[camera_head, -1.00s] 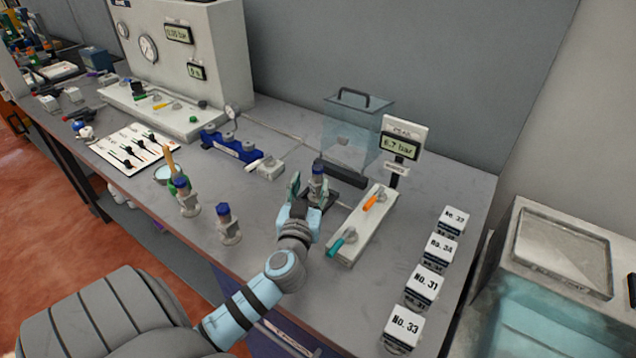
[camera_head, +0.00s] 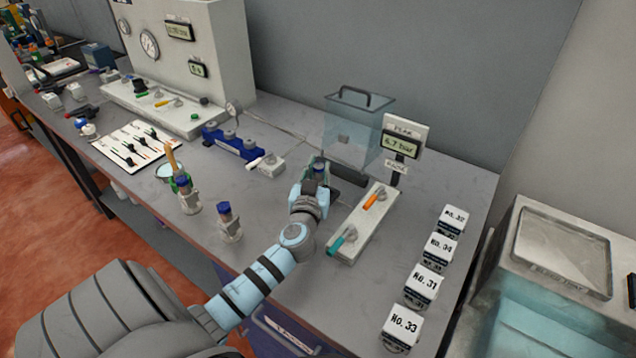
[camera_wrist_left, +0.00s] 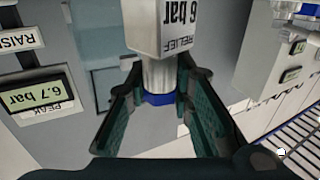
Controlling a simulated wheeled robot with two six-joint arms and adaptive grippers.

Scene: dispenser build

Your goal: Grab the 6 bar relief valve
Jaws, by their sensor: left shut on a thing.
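The relief valve has a metal stem, a blue collar and a light block with upside-down lettering reading "RELIEF" and "6 bar". In the left wrist view the valve (camera_wrist_left: 160,30) stands between the green finger pads of my left gripper (camera_wrist_left: 155,98), which is shut on it. In the head view my left gripper (camera_head: 316,180) is at the valve's spot in front of the clear box. My right gripper is in neither view.
The rail with orange and teal levers (camera_head: 362,222) lies close on the right, by the display (camera_head: 402,146) reading 6.7 bar. The clear box (camera_head: 357,130) is behind. Several numbered blocks (camera_head: 424,286) line the right.

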